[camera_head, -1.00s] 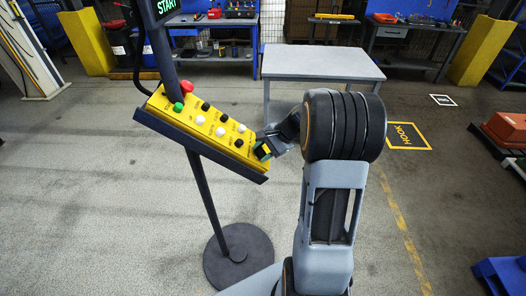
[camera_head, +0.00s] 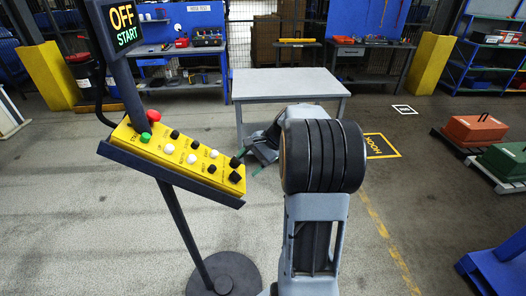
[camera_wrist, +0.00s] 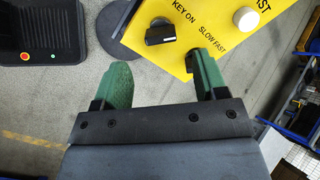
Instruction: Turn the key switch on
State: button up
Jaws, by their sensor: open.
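The key switch is a black knob with a bar handle, beside the words KEY ON, on the yellow panel. In the wrist view the key switch (camera_wrist: 163,33) lies ahead of my fingers, a little above the gap between them. In the head view the key switch (camera_head: 235,177) appears to be the black knob at the near right corner of the yellow panel (camera_head: 150,140). My gripper (camera_wrist: 162,78) is open and empty, with green fingers apart. In the head view my gripper (camera_head: 256,160) is just right of the panel's right end, partly hidden by my arm.
A white knob (camera_wrist: 246,18) is beside the key switch. A red button (camera_head: 153,116) and green button (camera_head: 145,137) are at the panel's far end. A grey table (camera_head: 290,85) stands behind my arm.

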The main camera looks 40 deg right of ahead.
jog(key=v, duration=0.7)
jog(key=shift+b, duration=0.35)
jog(key=shift+d, duration=0.1)
